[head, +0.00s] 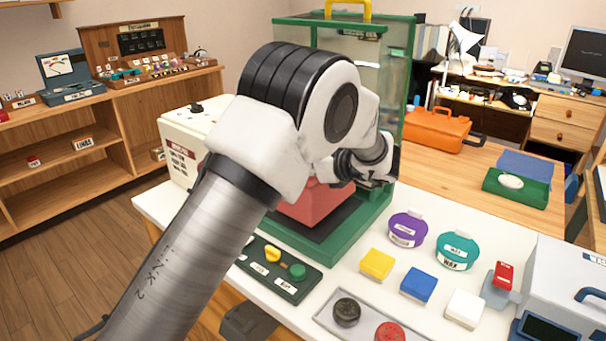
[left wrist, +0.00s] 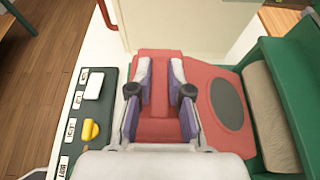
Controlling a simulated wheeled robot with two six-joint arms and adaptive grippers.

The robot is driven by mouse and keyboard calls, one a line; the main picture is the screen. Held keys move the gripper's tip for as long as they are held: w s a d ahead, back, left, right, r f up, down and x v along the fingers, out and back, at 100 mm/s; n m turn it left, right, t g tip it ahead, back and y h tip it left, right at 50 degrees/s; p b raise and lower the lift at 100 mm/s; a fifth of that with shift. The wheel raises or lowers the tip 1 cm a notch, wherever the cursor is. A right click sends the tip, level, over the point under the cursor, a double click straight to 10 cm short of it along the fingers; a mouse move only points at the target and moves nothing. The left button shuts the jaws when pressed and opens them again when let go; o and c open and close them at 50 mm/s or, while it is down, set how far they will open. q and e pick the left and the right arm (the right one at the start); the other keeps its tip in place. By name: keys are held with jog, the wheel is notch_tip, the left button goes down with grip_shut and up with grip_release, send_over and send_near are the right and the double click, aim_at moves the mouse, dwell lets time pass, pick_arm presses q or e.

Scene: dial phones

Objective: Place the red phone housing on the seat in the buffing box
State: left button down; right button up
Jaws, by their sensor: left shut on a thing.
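The red phone housing (head: 312,204) is inside the green-framed buffing box (head: 277,236), low over a dark pad in its base. My left arm hides part of it in the head view. In the left wrist view the housing (left wrist: 214,85) has a dark round area on its right side. My left gripper (left wrist: 160,78) is shut on its raised middle part, one finger on each side. I cannot tell whether the housing touches the seat, which is hidden under it. A beige roller (left wrist: 272,115) stands to its right in the box. My right gripper is not in view.
A control panel (head: 268,272) with a yellow knob and green button lies in front of the box. Purple (head: 407,229) and teal (head: 458,250) tubs, coloured blocks and a grey tray (head: 368,326) stand right. The box's clear panel is raised under a yellow handle (head: 348,8).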

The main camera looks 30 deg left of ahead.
pick_arm(q)
jog(key=shift+w+r, duration=0.1)
jog(key=shift+w, duration=0.3)
notch_tip(320, 180, down, 3)
jog(key=shift+f+p, duration=0.1)
jog(key=shift+p, duration=0.3)
jog(key=shift+f, duration=0.25)
jog(key=shift+s+f, duration=0.1)
jog(key=c, duration=1.1)
grip_release()
